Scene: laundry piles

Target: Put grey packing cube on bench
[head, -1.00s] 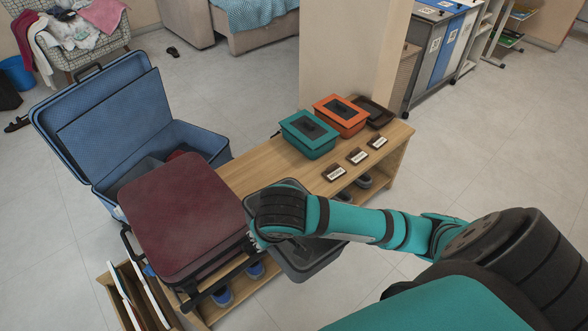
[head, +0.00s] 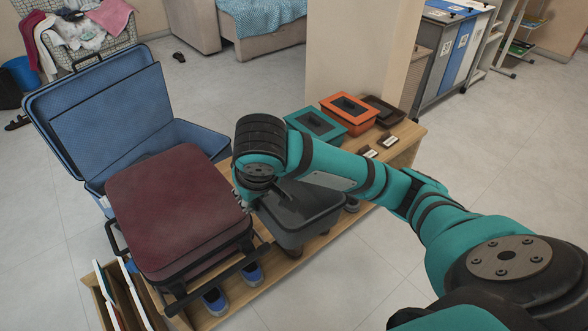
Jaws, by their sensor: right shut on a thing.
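The grey packing cube (head: 312,222) is a dark grey box with sloping sides. It overlaps the wooden bench (head: 350,222) in the picture, just right of the maroon suitcase. My right gripper (head: 262,192) is at the cube's left end and is shut on it; the fingertips are mostly hidden behind my wrist. Whether the cube's underside touches the bench top cannot be told. My left gripper is out of view.
A teal box (head: 318,124), an orange box (head: 348,113) and a dark tray (head: 384,112) stand at the bench's far end, near small labels (head: 388,141). The maroon suitcase (head: 172,208) and open blue suitcase (head: 105,105) crowd the left. Shoes (head: 215,301) sit below.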

